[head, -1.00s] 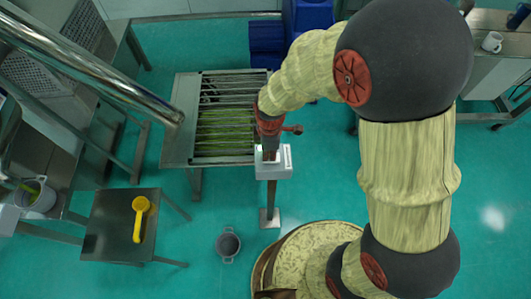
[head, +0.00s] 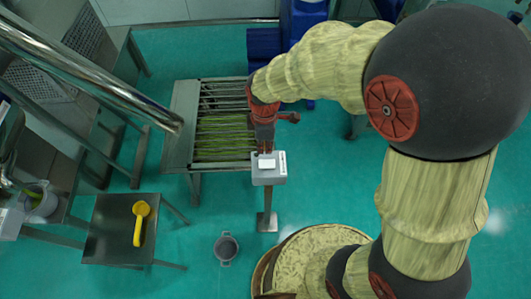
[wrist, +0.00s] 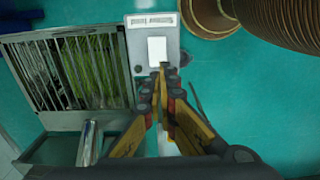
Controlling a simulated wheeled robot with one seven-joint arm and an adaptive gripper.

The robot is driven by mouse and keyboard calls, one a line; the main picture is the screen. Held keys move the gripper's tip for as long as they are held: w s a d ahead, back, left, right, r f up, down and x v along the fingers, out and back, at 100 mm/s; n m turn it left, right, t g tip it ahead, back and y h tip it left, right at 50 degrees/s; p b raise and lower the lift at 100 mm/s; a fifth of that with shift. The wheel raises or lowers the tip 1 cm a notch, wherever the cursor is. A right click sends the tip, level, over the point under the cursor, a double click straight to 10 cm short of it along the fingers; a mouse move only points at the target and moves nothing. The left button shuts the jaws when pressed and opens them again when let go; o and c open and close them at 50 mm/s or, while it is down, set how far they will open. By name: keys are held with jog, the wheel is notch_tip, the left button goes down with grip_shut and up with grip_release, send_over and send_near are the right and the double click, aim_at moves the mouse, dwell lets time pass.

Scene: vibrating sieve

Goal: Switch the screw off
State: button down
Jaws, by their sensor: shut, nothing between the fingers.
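A grey control box (head: 269,178) with a white rocker or button (head: 266,163) on its face stands on a post in front of the sieve table. In the wrist view the box (wrist: 139,52) shows upside down, with its white button (wrist: 157,50) and a label too blurred to read for sure. My gripper (head: 265,149) is shut and empty, just behind the box's far edge in the head view. In the wrist view its fingertips (wrist: 163,69) come together right at the button's lower edge. I cannot tell whether they touch it, nor the switch's state.
A slatted sieve table (head: 180,130) with green material stands behind the box. A steel side table (head: 107,230) with a yellow scoop (head: 139,222) is at left. A grey pot (head: 226,248) is on the floor. A round tan vessel (head: 310,242) stands at lower right.

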jog(key=shift+d+r, duration=0.1)
jog(key=shift+r, duration=2)
